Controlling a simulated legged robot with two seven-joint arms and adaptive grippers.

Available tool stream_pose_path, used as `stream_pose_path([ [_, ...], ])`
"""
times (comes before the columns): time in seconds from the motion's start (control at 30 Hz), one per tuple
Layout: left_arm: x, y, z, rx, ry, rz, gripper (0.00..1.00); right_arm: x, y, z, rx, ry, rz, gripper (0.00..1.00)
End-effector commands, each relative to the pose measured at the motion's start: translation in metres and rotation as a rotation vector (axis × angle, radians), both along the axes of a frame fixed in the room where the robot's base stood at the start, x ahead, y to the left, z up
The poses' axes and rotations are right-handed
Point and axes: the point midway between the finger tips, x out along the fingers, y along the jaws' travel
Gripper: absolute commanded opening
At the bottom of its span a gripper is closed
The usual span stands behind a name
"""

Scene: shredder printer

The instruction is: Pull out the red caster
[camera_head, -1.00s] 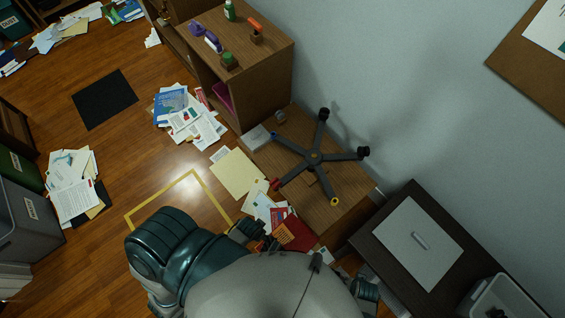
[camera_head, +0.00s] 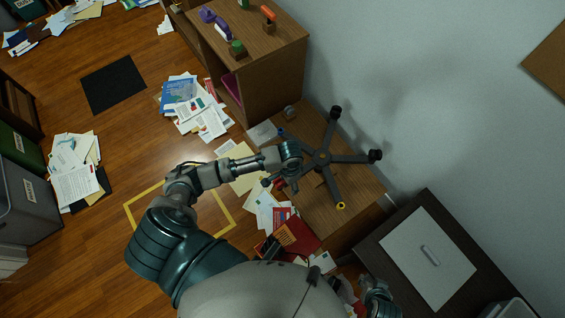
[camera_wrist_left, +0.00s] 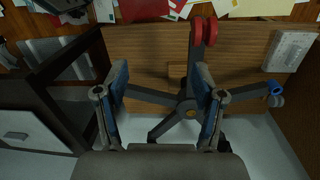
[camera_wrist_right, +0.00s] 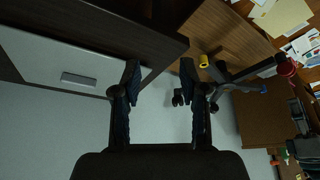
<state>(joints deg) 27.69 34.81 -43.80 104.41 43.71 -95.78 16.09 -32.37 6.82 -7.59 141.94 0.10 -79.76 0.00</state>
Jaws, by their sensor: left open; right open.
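The red caster (camera_head: 279,183) is on a leg of an upturned dark chair base (camera_head: 350,158) lying on a wooden surface. It stands out clearly in the left wrist view (camera_wrist_left: 204,31) and also shows in the right wrist view (camera_wrist_right: 286,67). My left gripper (camera_head: 284,180) is over the base near the red caster. In its wrist view the open fingers (camera_wrist_left: 160,82) are empty, with the caster beyond and right of centre. My right gripper (camera_head: 376,302) is open and empty (camera_wrist_right: 159,72), low at right near the dark table.
A blue caster (camera_head: 281,132), a yellow caster (camera_head: 341,205) and black casters (camera_head: 375,155) sit on other legs. A wooden cabinet (camera_head: 272,85) stands behind, a dark table (camera_head: 464,236) at right. Papers (camera_head: 200,115) litter the floor.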

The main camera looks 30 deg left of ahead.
Motion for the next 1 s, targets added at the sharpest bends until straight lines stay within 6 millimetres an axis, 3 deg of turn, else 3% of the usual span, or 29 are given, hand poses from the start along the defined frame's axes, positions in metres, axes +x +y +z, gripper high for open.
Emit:
stream_pose_path([
  [0.03,0.016,0.018,0.007,0.036,0.009,0.023,0.69,0.002,0.000,0.001,0.002,-0.011,0.001,0.43],
  [0.13,0.032,0.042,0.017,0.077,0.035,0.066,0.69,0.006,0.001,0.002,0.007,-0.029,0.002,0.43],
  [0.37,0.041,0.059,0.017,0.099,0.056,0.100,0.69,0.014,0.005,0.003,0.015,-0.072,0.005,0.43],
  [0.67,0.034,0.061,-0.033,0.098,0.060,0.098,0.69,0.063,0.022,0.014,0.077,-0.330,0.019,0.43],
  [1.0,0.026,0.063,-0.099,0.100,0.058,0.097,0.69,0.118,0.045,0.056,0.182,-0.735,0.034,0.43],
])
